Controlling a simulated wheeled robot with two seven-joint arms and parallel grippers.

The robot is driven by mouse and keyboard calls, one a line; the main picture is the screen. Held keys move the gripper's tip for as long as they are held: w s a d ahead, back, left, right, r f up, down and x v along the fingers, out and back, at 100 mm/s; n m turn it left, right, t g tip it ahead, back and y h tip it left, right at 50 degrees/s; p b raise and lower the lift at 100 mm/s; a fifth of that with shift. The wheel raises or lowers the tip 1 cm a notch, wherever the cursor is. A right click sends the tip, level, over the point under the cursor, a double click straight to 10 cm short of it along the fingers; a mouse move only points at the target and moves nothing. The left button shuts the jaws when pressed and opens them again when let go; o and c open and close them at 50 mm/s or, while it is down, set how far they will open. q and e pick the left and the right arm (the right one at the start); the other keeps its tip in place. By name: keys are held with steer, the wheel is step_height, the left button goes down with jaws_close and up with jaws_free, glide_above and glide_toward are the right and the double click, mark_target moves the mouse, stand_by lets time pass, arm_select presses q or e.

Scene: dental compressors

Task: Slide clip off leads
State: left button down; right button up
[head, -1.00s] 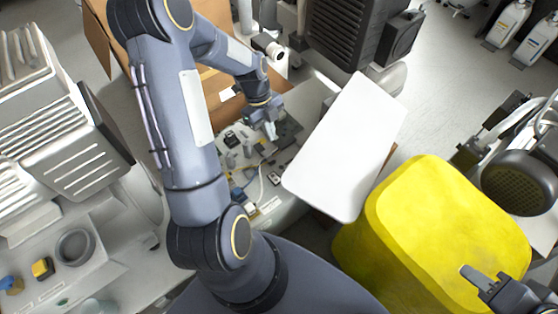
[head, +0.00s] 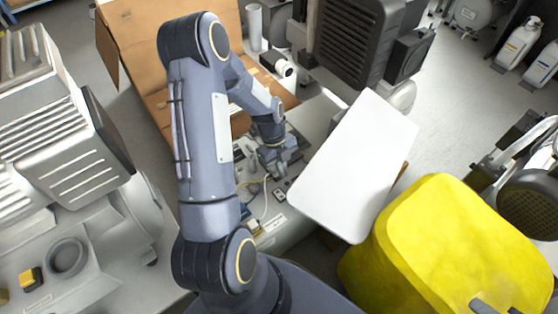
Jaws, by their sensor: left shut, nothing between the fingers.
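My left gripper (head: 276,168) is over a cluttered work surface (head: 290,215) between my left arm and a white panel. It points down among small parts there and is shut, with nothing seen held. A thin pale lead (head: 265,203) runs along the surface just below the gripper. The clip cannot be made out; it is too small or hidden by the gripper. My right gripper (head: 492,306) shows only as a fingertip part at the bottom right edge, over the yellow bin, so its opening cannot be told.
A white panel (head: 355,165) stands close right of the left gripper. A big yellow bin (head: 450,245) fills the lower right. A cardboard box (head: 150,45) lies behind. Grey compressor housings (head: 60,120) stand at left, and a dark finned unit (head: 355,40) at the back.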

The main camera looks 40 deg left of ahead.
mark_target(276, 175)
arm_select(q)
steer(key=x, duration=0.2)
steer(key=b+x, duration=0.1)
steer(key=shift+a+f, duration=0.2)
steer(key=shift+f, duration=0.05)
steer(key=a, duration=0.1)
steer(key=w+a, duration=0.1)
steer(key=shift+a+r+b, duration=0.2)
steer(key=shift+a+b, duration=0.05)
steer(key=shift+b, duration=0.05)
steer(key=shift+a+r, duration=0.1)
steer(key=shift+a, duration=0.4)
steer(key=shift+w+a, duration=0.25)
steer(key=shift+a, duration=0.5)
steer(key=shift+w+a, duration=0.25)
steer(key=shift+a, duration=0.5)
steer(key=shift+w+a, duration=0.25)
steer(key=shift+a, duration=0.5)
